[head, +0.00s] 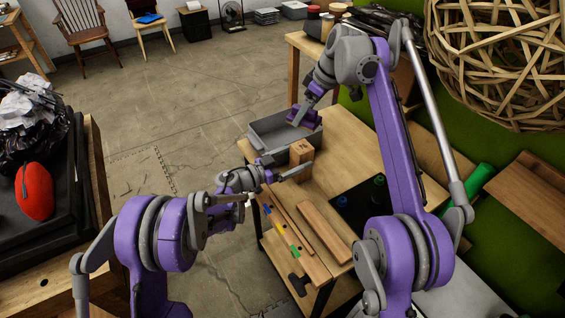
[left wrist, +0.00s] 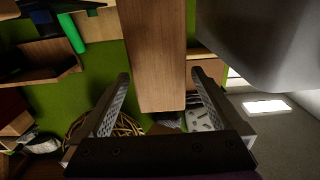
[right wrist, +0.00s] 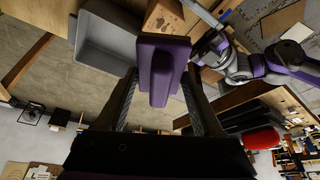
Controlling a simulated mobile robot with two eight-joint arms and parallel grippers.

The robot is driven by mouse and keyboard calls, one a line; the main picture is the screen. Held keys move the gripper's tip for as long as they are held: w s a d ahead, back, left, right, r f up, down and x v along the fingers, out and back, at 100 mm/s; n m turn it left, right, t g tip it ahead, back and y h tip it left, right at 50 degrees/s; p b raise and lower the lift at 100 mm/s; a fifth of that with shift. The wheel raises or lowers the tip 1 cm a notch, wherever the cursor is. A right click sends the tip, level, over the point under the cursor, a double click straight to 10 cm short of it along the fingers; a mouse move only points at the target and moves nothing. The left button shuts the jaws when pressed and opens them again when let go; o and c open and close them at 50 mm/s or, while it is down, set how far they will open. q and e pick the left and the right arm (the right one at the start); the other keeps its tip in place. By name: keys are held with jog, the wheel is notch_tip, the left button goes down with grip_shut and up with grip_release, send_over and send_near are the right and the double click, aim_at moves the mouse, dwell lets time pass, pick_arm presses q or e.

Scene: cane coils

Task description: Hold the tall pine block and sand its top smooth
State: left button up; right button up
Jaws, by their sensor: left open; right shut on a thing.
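The tall pine block (head: 301,153) stands upright on the wooden workbench, beside the grey bin. My left gripper (head: 287,172) is open at the block. In the left wrist view the block (left wrist: 153,60) lies between the two spread fingers (left wrist: 160,75), with a gap on each side. My right gripper (head: 303,116) is shut on a purple sanding block and holds it above the grey bin's right part, behind the pine block. The sanding block (right wrist: 160,75) fills the jaws in the right wrist view. There the pine block (right wrist: 165,15) shows dark smudges, apart from the sander.
The grey bin (head: 270,130) sits at the bench's back left corner. A flat wooden plank (head: 325,230), a strip with coloured pieces (head: 281,228) and a black mat (head: 352,207) with round knobs lie in front. A large woven cane ball (head: 500,60) hangs at right.

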aim_at(310, 151)
pick_arm(q)
jog(key=shift+x, duration=2.6)
grip_shut()
pick_arm(e)
jog(key=x, duration=0.4)
jog(key=shift+w+d+f, duration=0.1)
jog(key=shift+w+d, duration=0.05)
jog(key=shift+w, duration=0.25)
jog(key=shift+f, duration=1.8)
